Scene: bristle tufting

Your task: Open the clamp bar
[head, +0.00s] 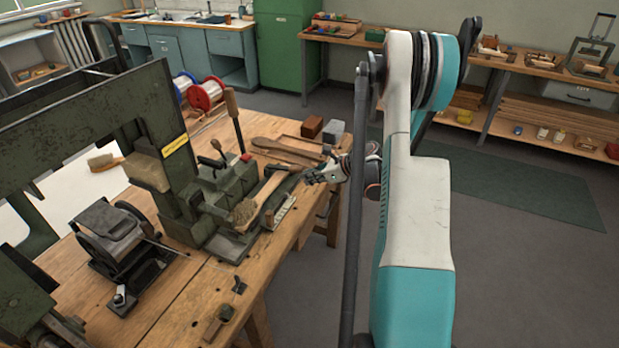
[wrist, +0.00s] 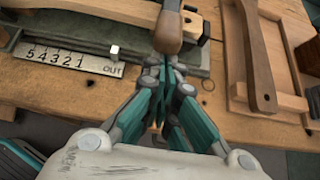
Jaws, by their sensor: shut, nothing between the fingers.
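The green tufting machine (head: 215,200) stands on the wooden bench. A wooden brush (head: 262,197) lies along its front slide, bristles toward the machine. I take the dark lever with a rounded brown wooden handle (wrist: 168,32) as the clamp bar's handle; it lies over the pale brush wood (wrist: 118,14) in the wrist view, and its far end is cut off. My gripper (head: 309,178) is at the right end of the slide. Its fingers (wrist: 166,66) are shut and empty, tips close to the handle's near end; whether they touch it I cannot tell.
A number scale plate (wrist: 68,61) marked "out" lies left of my fingers. A wooden tray (wrist: 280,100) with a dark wooden handle across it is at right. An upright wooden-handled lever (head: 234,115) rises behind the machine. The floor right of the bench is clear.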

